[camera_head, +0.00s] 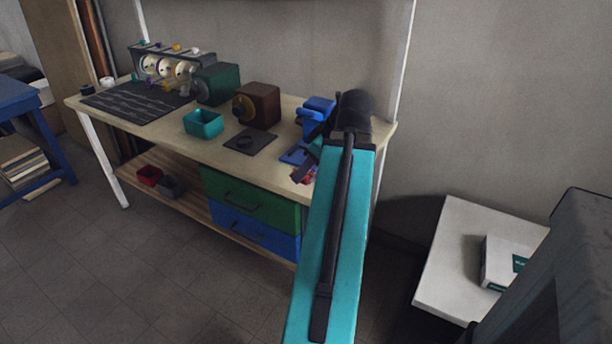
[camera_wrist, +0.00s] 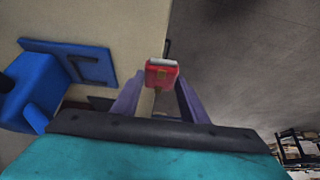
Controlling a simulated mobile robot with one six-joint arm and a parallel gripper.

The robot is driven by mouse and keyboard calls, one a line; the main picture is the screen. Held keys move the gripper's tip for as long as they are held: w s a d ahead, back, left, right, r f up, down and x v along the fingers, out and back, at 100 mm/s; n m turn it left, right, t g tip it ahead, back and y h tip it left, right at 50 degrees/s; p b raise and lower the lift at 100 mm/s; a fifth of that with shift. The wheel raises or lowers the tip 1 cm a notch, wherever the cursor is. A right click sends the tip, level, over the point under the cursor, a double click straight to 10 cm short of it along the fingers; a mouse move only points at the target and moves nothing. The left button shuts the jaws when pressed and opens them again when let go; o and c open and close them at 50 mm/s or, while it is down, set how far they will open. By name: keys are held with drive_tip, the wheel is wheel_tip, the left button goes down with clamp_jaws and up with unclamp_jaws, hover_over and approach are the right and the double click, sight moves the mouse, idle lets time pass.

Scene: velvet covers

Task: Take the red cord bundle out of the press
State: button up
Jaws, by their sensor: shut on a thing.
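The red cord bundle (camera_wrist: 162,72) is between the purple fingers of my gripper (camera_wrist: 160,88) in the wrist view, with a pale band across it. My gripper is shut on it. In the head view the bundle (camera_head: 309,177) shows as a small red patch near the bench's front edge, partly hidden by my arm. The blue press (camera_head: 316,107) stands at the right end of the bench. Its blue parts also show at the left of the wrist view (camera_wrist: 28,88). The bundle is apart from the press, to its right in the wrist view.
The wooden workbench (camera_head: 165,133) also holds a teal bin (camera_head: 203,123), a dark red box (camera_head: 262,105), a green box (camera_head: 217,84) and a dark mat (camera_head: 135,102). Green and blue drawers (camera_head: 250,203) are below. A white table (camera_head: 450,275) stands at the right, with open floor at left.

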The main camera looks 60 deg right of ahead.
drive_tip(key=shift+s+a+b, duration=0.25)
drive_tip(key=shift+a+b, duration=0.15)
drive_tip(key=shift+b, duration=0.7)
drive_tip(key=shift+w, duration=0.1)
